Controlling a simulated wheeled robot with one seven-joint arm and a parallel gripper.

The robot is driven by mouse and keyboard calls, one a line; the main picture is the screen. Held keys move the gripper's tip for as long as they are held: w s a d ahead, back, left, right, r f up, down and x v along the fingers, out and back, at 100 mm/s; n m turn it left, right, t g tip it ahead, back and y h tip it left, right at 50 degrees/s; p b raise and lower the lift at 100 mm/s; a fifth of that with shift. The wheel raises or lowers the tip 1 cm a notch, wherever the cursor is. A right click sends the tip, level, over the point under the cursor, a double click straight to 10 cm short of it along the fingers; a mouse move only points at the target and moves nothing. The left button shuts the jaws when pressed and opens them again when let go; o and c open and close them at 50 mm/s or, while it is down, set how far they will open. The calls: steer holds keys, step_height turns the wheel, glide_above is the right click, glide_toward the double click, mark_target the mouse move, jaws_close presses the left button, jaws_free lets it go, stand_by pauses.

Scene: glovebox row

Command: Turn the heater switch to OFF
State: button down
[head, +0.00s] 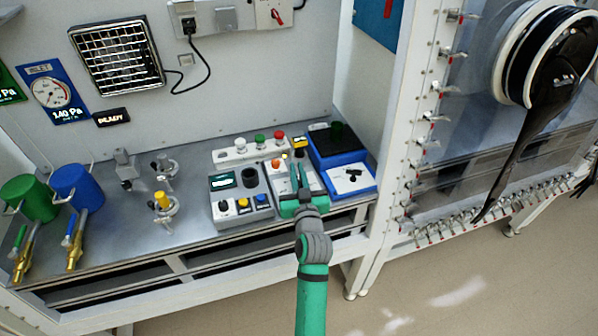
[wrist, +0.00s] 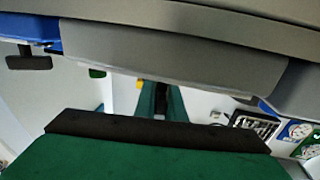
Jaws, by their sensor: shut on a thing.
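My gripper (head: 298,170) reaches over the control boxes on the bench, its green fingers close together. In the wrist view the fingers (wrist: 161,98) close on a small dark part (wrist: 160,92), apparently a switch knob. I cannot read its label or setting. A pale control box (head: 308,180) lies under the gripper, partly hidden by it. A heater with a bright grille (head: 117,55) hangs on the back wall; it also shows in the wrist view (wrist: 254,126). A switch box with a red handle (head: 275,14) is on the wall above, apart from my gripper.
A grey box with knobs (head: 240,200) stands left of my gripper, a blue tray (head: 350,180) right of it. Valves (head: 163,205) and green and blue canisters (head: 75,185) are further left. A white frame post (head: 395,140) and a black glove (head: 545,85) are at the right.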

steer(key=shift+s+a+n+g+y, duration=0.15)
steer(key=shift+n+g+y, duration=0.1)
steer(key=shift+n+y, duration=0.4)
steer(key=shift+w+a+n+g+y, duration=0.1)
steer(key=shift+a+n+g+y, duration=0.2)
steer(key=shift+y, duration=0.6)
steer(key=shift+s+n+g+y, duration=0.1)
steer(key=shift+n+g+y, duration=0.05)
steer(key=shift+n+y, duration=0.5)
steer(key=shift+a+f+y, duration=0.1)
steer(key=shift+y, duration=0.2)
steer(key=c, duration=1.8)
jaws_free()
steer(key=shift+c, duration=0.2)
steer(key=shift+s, duration=0.15)
steer(key=v, duration=1)
steer(key=shift+s+d, duration=0.25)
steer(key=shift+s, duration=0.05)
